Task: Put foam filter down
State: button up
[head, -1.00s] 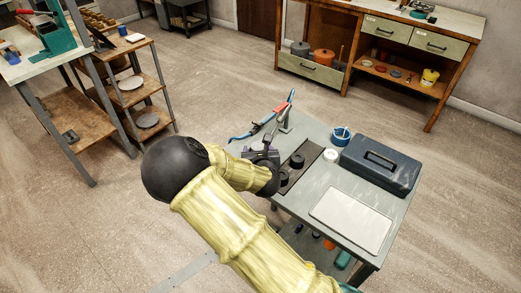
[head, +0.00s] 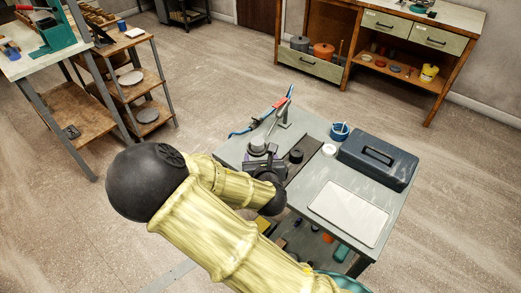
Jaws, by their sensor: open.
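My gripper (head: 258,155) is at the left part of the grey worktable (head: 312,178), low over its top. Its jaws are open, though the fingers are small and partly hidden by my wrist. A small grey round piece (head: 257,143) shows right at the fingertips; it may be the foam filter, but I cannot tell for sure, nor whether it touches the tabletop. A black round piece (head: 297,155) stands on the dark strip mat (head: 313,146) to the right of the gripper. My arm hides the near end of the mat.
A dark blue toolbox (head: 378,160), a blue cup (head: 340,131), a white roll (head: 329,149) and a pale flat panel (head: 348,213) occupy the table's right side. A red-and-blue tool on a stand (head: 280,113) is at the back left. Shelves stand farther off.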

jog(key=shift+s+d+r+p, duration=0.1)
jog(key=shift+s+r+p, duration=0.6)
jog(key=shift+p, duration=1)
jog(key=shift+s+f+p, duration=0.15)
jog(key=shift+s+p, duration=0.15)
jog(key=shift+p, duration=0.05)
